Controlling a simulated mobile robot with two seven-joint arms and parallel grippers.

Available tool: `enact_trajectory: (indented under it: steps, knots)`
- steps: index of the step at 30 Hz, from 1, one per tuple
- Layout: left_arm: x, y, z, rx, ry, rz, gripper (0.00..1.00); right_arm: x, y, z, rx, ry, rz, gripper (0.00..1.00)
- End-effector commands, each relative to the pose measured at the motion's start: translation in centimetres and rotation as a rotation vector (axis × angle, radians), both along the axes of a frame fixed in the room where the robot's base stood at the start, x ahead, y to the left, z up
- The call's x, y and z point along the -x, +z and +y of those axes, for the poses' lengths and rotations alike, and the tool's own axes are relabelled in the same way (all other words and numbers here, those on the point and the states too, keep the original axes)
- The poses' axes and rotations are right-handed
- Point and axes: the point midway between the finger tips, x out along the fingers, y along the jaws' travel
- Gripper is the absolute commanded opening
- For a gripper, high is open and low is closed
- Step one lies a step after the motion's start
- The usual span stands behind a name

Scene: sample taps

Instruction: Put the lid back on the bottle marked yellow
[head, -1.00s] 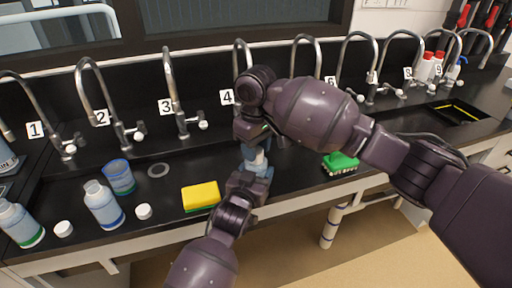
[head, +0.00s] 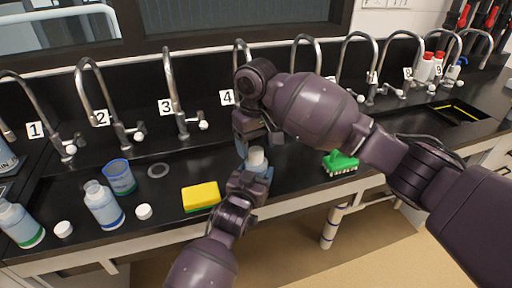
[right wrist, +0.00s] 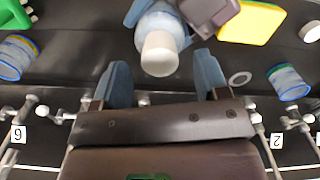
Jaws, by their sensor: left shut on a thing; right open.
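A pale blue bottle (right wrist: 165,22) stands in the middle of the counter, with a white lid (head: 256,157) on its top. The lid also shows in the right wrist view (right wrist: 158,52) and looks level; its seating is too small to judge. My left gripper (head: 256,178) is shut on the bottle's body from the front. The bottle's colour mark is hidden. My right gripper (right wrist: 162,82) is open and empty, its blue fingers apart and clear of the lid; in the head view it is just above and behind the bottle.
A green-banded bottle (head: 18,222), a blue-banded bottle (head: 103,206), white lids (head: 63,229) (head: 144,211) and a blue cup (head: 120,178) stand at left. A yellow sponge (head: 201,195) is left of my left gripper. A green brush (head: 340,162) lies right. Numbered taps line the back.

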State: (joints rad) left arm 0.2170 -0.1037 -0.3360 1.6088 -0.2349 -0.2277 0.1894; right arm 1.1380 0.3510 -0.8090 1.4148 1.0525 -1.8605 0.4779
Motion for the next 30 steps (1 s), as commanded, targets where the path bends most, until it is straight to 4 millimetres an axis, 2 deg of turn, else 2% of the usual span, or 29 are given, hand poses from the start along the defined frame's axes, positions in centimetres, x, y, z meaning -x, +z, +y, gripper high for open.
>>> enact_trajectory:
  steps: [9,15,21,30]
  knots:
    - [0.0,0.0,0.0,0.0,0.0,0.0,0.0,0.0,6.2,0.0,-0.001,0.001,-0.004,0.68]
    - [0.0,0.0,0.0,0.0,0.0,0.0,0.0,0.0,9.1,0.0,0.0,0.0,-0.004,0.68]
    - [0.0,0.0,0.0,0.0,0.0,0.0,0.0,0.0,10.4,0.0,0.0,0.0,-0.001,0.68]
    - [0.0,0.0,0.0,0.0,0.0,0.0,0.0,0.0,10.5,0.0,-0.001,-0.001,-0.001,0.68]
